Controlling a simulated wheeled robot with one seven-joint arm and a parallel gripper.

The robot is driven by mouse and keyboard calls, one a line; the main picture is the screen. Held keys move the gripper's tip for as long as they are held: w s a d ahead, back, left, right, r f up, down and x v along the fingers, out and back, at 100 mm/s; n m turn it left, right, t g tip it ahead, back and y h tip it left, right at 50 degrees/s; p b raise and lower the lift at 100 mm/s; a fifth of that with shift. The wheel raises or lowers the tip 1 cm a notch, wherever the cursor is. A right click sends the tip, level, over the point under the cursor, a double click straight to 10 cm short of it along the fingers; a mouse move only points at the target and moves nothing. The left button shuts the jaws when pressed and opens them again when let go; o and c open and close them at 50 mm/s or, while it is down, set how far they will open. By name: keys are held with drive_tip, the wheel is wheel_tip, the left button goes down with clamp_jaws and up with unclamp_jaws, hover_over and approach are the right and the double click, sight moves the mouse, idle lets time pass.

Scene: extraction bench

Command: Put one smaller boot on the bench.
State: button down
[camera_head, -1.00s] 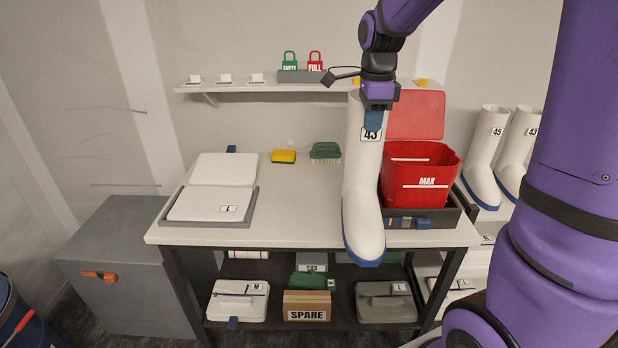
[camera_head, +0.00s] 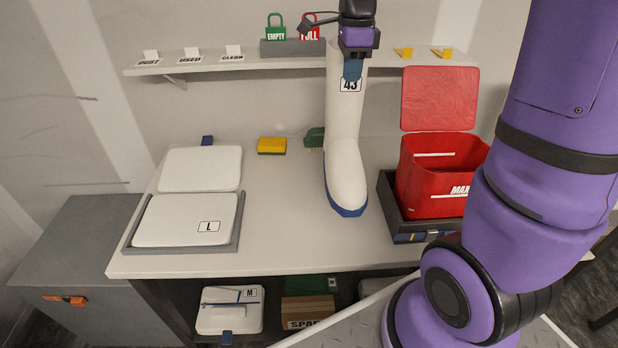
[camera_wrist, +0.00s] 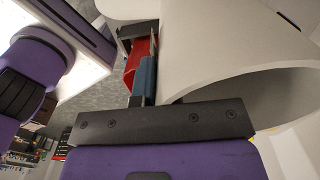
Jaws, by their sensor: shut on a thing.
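A tall white boot (camera_head: 345,130) with a blue sole and a "43" label hangs upright from my gripper (camera_head: 353,68). My gripper is shut on the rim of its shaft. In the wrist view the boot's wide open top (camera_wrist: 240,70) fills the right side, with a blue finger (camera_wrist: 146,78) against its wall. In the head view the boot is over the middle of the bench (camera_head: 275,220); I cannot tell whether its sole touches the top. The other boots are not in view now.
A red "MAX" bin (camera_head: 420,185) in a dark tray stands right of the boot. A white case marked "L" (camera_head: 180,222) lies at the left. A yellow sponge (camera_head: 272,146) and a green brush (camera_head: 315,138) are behind. A shelf (camera_head: 290,62) runs along the wall. The bench's middle front is clear.

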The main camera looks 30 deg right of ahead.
sight(347, 117)
drive_tip(key=shift+w+f, duration=0.1)
drive_tip(key=shift+f, duration=4.95)
drive_tip(key=c, duration=1.3)
unclamp_jaws()
